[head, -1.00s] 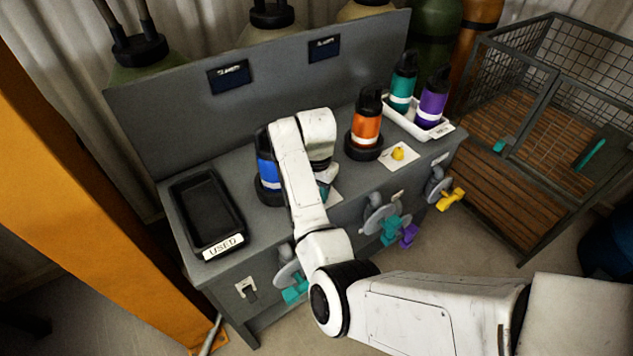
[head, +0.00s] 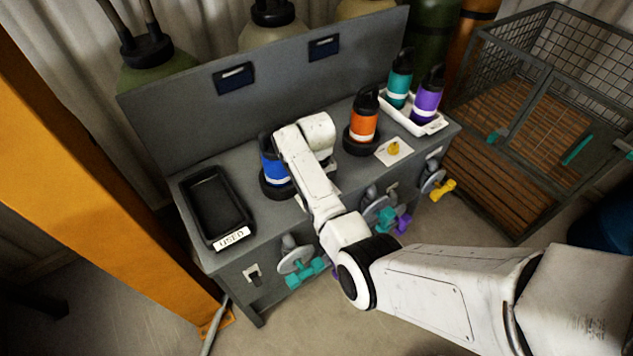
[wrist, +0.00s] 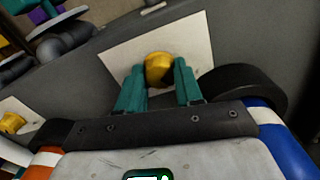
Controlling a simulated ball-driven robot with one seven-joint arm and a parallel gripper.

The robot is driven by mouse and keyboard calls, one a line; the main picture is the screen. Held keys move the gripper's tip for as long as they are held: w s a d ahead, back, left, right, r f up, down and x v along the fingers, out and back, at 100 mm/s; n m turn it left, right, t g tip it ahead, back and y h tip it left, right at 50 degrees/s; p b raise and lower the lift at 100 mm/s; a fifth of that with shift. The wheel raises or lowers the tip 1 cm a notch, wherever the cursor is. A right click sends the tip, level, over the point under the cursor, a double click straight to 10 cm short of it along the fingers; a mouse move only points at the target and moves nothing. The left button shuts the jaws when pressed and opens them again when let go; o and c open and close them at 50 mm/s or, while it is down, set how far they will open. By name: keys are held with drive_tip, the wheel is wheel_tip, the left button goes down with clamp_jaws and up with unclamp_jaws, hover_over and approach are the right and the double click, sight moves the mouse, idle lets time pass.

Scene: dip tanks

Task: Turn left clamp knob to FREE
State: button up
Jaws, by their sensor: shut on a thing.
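The left clamp knob (wrist: 158,70) is yellow and sits on a white plate (wrist: 190,40) in the wrist view. My gripper (wrist: 160,67) has its two teal fingers on either side of the knob, shut on it. The plate's markings and the knob's pointer cannot be read. In the head view my arm hides the gripper and this knob. The blue bottle (head: 272,166) stands in a black ring holder beside this spot; it also shows at the right of the wrist view (wrist: 283,138). The other yellow knob (head: 393,148) sits on its own plate farther right.
An orange bottle (head: 364,122) stands in a second ring. A black tray marked USED (head: 232,238) lies at the bench's left. A white tray (head: 425,124) holds teal and purple bottles. Valve handles (head: 305,270) stick out from the bench front. An orange post (head: 100,170) stands left.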

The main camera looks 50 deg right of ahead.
drive_tip(key=shift+r+n+p, duration=0.1)
drive_tip(key=shift+n+p, duration=0.3)
drive_tip(key=shift+n, duration=0.7)
drive_tip(key=o, duration=1)
drive_tip(key=shift+o, duration=0.2)
wheel_tip(320, 180, up, 11)
drive_tip(key=shift+b, duration=0.35)
drive_tip(key=shift+f, duration=0.2)
